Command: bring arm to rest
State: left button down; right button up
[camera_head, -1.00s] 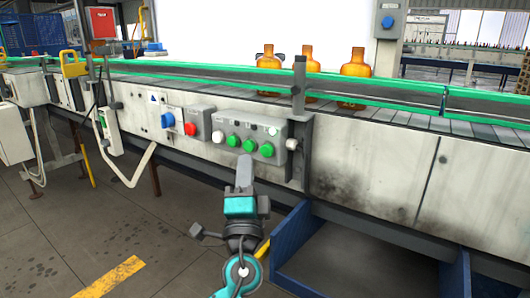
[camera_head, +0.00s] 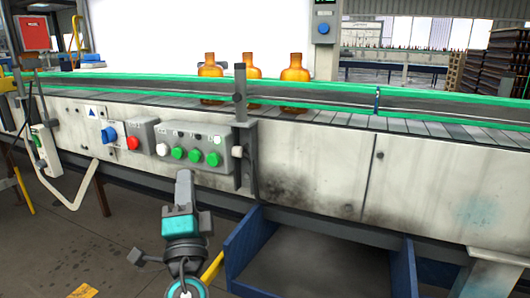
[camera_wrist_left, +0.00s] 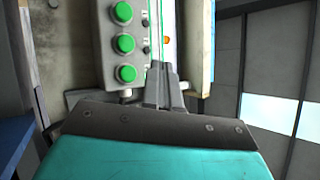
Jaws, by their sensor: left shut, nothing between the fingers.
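My left gripper (camera_head: 184,176) is in front of and just below the grey button box (camera_head: 190,146) on the conveyor's side panel. Its slim grey fingers point up, pressed together and empty. In the left wrist view the closed fingers (camera_wrist_left: 160,76) stand in front of the box, with a column of green buttons (camera_wrist_left: 124,44) left of them. I cannot tell the exact gap to the box, but the fingers look apart from it. The left arm comes up from the bottom edge of the head view. My right gripper is not in view.
Three amber bottles (camera_head: 252,72) stand on the conveyor (camera_head: 330,115) behind its green-edged rail. A blue open-topped bin (camera_head: 244,248) sits on the floor right of my left arm. A blue knob and a red button (camera_head: 133,143) are left of the button box. Open floor lies at lower left.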

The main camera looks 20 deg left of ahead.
pick_arm(q)
jog(key=s+a+f+n+g+h, duration=0.1)
jog(key=s+a+f+n+g, duration=0.1)
jog(key=s+f+n+g, duration=0.45)
jog(key=s+a+f+n+g+h, duration=0.1)
jog(key=s+a+f+n+g, duration=0.2)
jog(key=f, duration=0.7)
jog(key=s+d+f+g+h, duration=0.8)
jog(key=s+d+f+h, duration=0.25)
jog(key=s+d, duration=0.3)
jog(key=w+d+f+m+t+h, duration=0.2)
jog(key=w+d+f+t+h, duration=0.15)
jog(key=w+d+t, duration=0.45)
jog(key=a+r+y+p, duration=0.1)
jog(key=a+r+p, duration=0.1)
jog(key=r+p, duration=0.4)
jog(key=a+r+p, duration=0.2)
jog(key=r+p, duration=0.5)
jog(key=p, duration=0.6)
jog(key=shift+s+a+g+y, duration=0.25)
jog(key=shift+g+y, duration=0.15)
jog(key=shift+g, duration=0.05)
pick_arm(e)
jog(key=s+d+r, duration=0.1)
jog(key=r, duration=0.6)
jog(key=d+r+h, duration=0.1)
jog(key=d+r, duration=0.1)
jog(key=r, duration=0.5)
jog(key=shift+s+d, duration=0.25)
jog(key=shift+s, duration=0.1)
